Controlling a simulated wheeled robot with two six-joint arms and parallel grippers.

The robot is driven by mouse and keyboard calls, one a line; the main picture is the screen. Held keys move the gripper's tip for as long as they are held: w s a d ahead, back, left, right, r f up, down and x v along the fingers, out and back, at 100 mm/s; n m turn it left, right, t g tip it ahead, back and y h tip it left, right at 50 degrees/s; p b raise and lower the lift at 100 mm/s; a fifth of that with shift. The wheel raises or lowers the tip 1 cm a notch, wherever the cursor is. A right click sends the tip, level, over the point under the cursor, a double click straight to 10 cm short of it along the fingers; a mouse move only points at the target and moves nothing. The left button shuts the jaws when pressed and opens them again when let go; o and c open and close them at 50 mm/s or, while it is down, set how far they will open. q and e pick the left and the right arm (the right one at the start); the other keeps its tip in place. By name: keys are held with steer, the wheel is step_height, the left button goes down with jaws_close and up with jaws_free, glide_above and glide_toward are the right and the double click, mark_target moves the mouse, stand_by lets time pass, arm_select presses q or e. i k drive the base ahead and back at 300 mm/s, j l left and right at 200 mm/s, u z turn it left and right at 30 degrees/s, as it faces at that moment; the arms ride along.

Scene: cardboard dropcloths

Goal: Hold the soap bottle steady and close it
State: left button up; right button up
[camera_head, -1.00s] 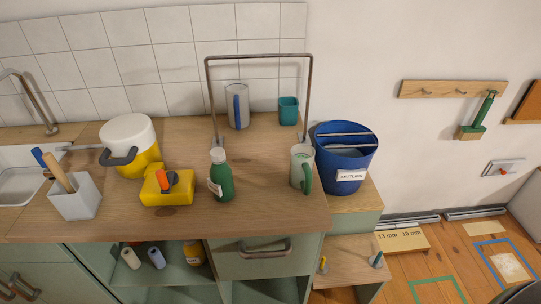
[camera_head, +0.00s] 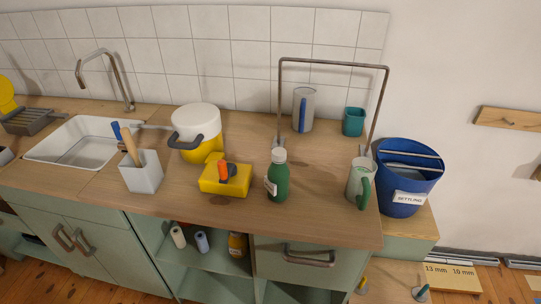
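A green bottle (camera_head: 278,180) with a white top and a white label stands upright on the wooden counter (camera_head: 235,223), right of the middle of the view. I take it to be the soap bottle. Its white top (camera_head: 279,155) is on the neck; I cannot tell whether it is fully shut. Neither of my grippers is in the picture, and nothing touches the bottle.
Left of the bottle is a yellow box (camera_head: 224,180) with an orange-and-dark piece on top. A green-handled mug (camera_head: 360,182) stands at its right. A metal frame (camera_head: 334,62) rises behind. A blue bucket (camera_head: 402,180) is beyond the counter's right end. A sink (camera_head: 85,142) lies left.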

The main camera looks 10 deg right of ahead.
mark_target(276, 181)
steer(key=l+u, duration=0.25)
steer(key=u, duration=0.2)
steer(key=k+l+u, duration=0.15)
steer(key=u, duration=0.3)
steer(key=k+l+u, duration=0.35)
steer(key=k+l, duration=0.65)
